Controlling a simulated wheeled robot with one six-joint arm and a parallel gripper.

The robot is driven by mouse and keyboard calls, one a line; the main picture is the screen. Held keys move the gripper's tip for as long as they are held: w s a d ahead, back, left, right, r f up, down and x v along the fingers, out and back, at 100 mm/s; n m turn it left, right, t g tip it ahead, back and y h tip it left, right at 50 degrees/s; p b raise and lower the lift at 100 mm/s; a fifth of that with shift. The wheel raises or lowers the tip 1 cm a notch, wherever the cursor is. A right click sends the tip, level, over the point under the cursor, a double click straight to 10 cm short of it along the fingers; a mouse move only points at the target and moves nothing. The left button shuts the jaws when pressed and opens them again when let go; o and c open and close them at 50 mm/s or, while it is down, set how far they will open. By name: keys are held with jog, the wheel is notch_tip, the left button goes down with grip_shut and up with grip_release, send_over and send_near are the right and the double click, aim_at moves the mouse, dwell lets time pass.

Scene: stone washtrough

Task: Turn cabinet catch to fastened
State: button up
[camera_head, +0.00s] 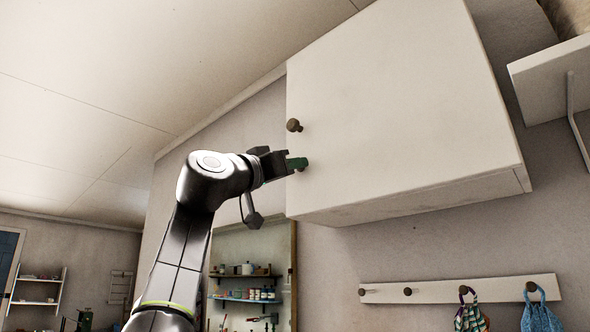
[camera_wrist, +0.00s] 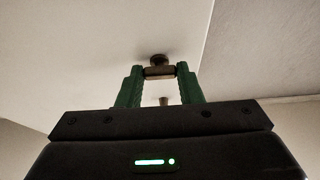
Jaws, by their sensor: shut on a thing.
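The white wall cabinet (camera_head: 400,110) hangs high, with its door facing me. A round brown knob (camera_head: 293,125) sits near the door's left edge; a dark round knob shows in the wrist view (camera_wrist: 158,59). My gripper (camera_head: 297,163) is just below the knob, at the door's left edge. In the wrist view its green fingers (camera_wrist: 160,74) are shut on a small brown bar, the cabinet catch (camera_wrist: 159,72), which lies crosswise between the fingertips. The fingers mostly hide the catch in the head view, so I cannot tell its setting there.
A peg rail (camera_head: 450,291) with hanging cloths (camera_head: 540,316) is on the wall below right. A white shelf (camera_head: 550,80) juts out at the upper right. Shelves with jars (camera_head: 245,280) show in an opening below my arm.

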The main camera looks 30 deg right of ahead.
jog(key=shift+s+r, duration=0.15)
jog(key=o, duration=1)
jog(key=shift+a, duration=0.1)
jog(key=b+v, duration=0.6)
jog(key=v, duration=0.7)
jog(key=shift+s+a+f, duration=0.1)
jog(key=shift+a+f, duration=0.05)
jog(key=shift+f, duration=0.1)
